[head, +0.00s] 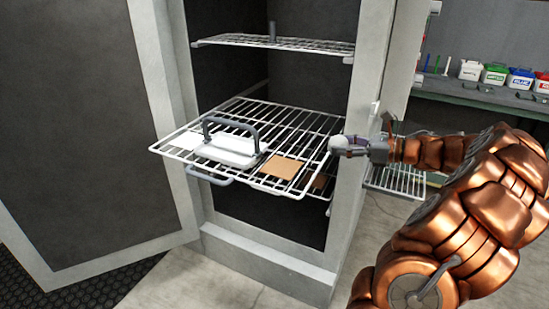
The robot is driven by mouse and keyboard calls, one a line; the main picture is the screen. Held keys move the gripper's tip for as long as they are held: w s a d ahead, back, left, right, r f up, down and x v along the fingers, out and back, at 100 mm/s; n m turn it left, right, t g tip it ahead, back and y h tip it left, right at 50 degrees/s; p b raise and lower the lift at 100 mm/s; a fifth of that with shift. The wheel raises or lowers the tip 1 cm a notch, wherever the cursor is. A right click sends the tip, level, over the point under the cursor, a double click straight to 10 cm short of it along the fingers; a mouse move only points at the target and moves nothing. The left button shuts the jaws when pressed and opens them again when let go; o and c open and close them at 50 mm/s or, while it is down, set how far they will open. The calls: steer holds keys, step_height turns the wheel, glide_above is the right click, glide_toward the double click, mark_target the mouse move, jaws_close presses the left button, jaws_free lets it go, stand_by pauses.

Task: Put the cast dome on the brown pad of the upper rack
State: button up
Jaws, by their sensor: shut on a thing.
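My gripper (348,146) is at the right edge of the booth opening. It is shut on a small pale rounded piece, which looks like the cast dome (338,143). The dome is beside the right edge of the pulled-out wire rack (307,121), to the right of the brown pad. The brown pad (282,167) lies flat on that rack, towards its front right, with nothing on it. The fingers partly hide the dome.
A white block with a grey handle (222,149) sits on the rack left of the pad. Another wire rack (285,43) is above. A lower rack is partly hidden below. The open door (70,120) is at left; the frame post (362,110) is close to my gripper.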

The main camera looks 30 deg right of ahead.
steer(key=p, duration=0.4)
glide_above(286, 167)
steer(key=shift+a+f, duration=0.15)
steer(key=shift+f, duration=0.45)
steer(key=shift+f+p, duration=0.95)
steer(key=shift+f, duration=0.85)
steer(key=shift+f+b, duration=0.65)
steer(key=shift+b, duration=1.15)
steer(key=o, duration=1.4)
steer(key=shift+r+p, duration=0.15)
steer(key=shift+p, duration=0.15)
